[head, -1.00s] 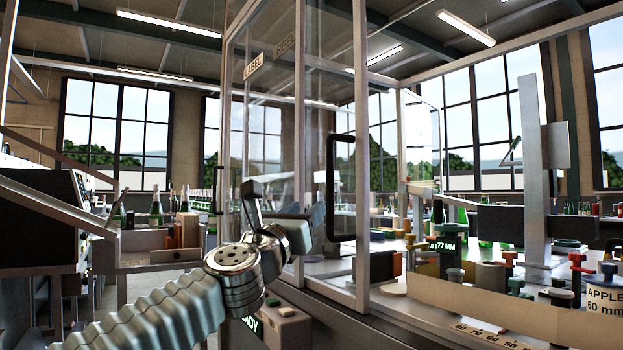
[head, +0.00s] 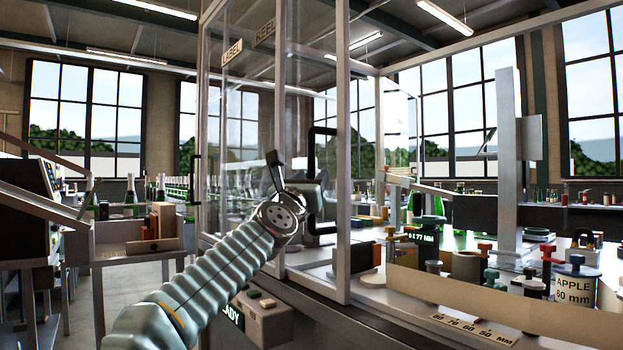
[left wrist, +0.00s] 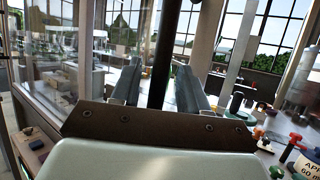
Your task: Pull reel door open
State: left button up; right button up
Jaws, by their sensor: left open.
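The reel door is a clear glass panel (head: 296,110) in a pale metal frame, with a REEL sign (head: 265,34) near its top left. It looks shut. Its handle (head: 312,162) is a black upright bar with bent ends; it also shows in the left wrist view (left wrist: 163,50). My left gripper (head: 297,182) is at the handle's height, just left of it in the head view. In the left wrist view its two grey fingers (left wrist: 157,80) are apart, and the bar appears between them. I cannot tell whether they touch it. My right gripper is not in view.
A LABEL sign (head: 232,52) marks the panel to the left, which has its own dark handle (head: 196,178). A control box (head: 262,318) sits low under the doors. At right, an open counter holds several stamps and an APPLE 60 mm pot (head: 573,286).

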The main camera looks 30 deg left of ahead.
pick_arm(q)
jog(key=shift+w+a+r, duration=0.1)
jog(key=shift+w, duration=0.3)
grip_shut()
